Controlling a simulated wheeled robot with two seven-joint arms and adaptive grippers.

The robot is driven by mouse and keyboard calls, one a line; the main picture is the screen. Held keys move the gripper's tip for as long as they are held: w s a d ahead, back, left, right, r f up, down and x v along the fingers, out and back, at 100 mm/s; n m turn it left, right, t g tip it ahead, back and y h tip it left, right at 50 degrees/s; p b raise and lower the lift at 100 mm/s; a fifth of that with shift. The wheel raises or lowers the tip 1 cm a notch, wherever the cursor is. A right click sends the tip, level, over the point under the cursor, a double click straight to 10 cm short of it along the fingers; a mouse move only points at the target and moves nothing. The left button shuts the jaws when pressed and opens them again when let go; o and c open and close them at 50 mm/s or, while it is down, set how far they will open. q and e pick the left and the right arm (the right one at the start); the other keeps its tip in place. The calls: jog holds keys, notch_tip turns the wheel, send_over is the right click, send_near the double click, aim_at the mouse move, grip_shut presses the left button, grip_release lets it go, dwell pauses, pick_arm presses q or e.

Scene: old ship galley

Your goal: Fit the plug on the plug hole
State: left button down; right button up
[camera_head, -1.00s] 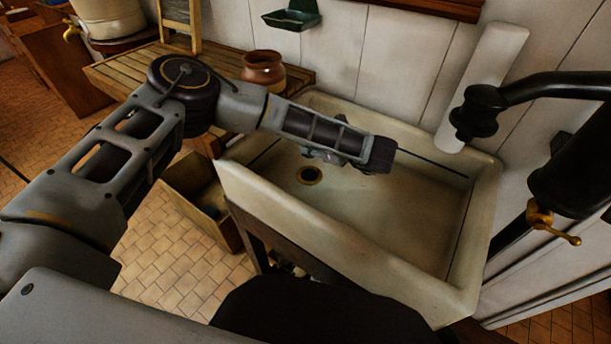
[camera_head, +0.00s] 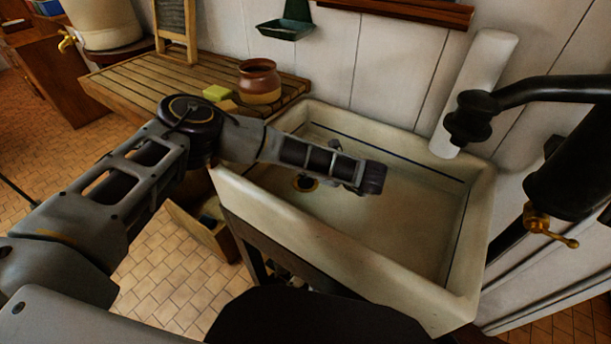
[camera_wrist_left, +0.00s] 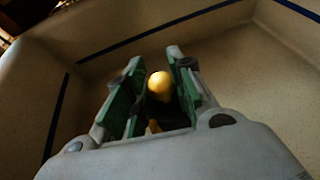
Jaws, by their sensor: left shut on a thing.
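The pale sink (camera_head: 415,265) has a brass-rimmed plug hole (camera_head: 305,184) in its floor, toward the left end. My left arm reaches over the sink, and its gripper (camera_head: 362,177) is inside the basin to the right of the plug hole. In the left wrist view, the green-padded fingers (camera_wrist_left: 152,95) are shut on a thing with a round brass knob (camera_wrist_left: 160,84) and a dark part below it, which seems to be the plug. Its lower side is hidden, and the plug hole cannot be made out there. My right gripper is out of view.
A black tap (camera_head: 545,88) overhangs the sink's right end. A slatted wooden drainboard (camera_head: 150,85) on the left holds a brown pot (camera_head: 260,80) and a yellow-green sponge (camera_head: 217,92). A wooden box (camera_head: 205,232) stands on the floor. The right half of the basin is clear.

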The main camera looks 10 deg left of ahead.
pick_arm(q)
jog(key=shift+f, duration=0.3)
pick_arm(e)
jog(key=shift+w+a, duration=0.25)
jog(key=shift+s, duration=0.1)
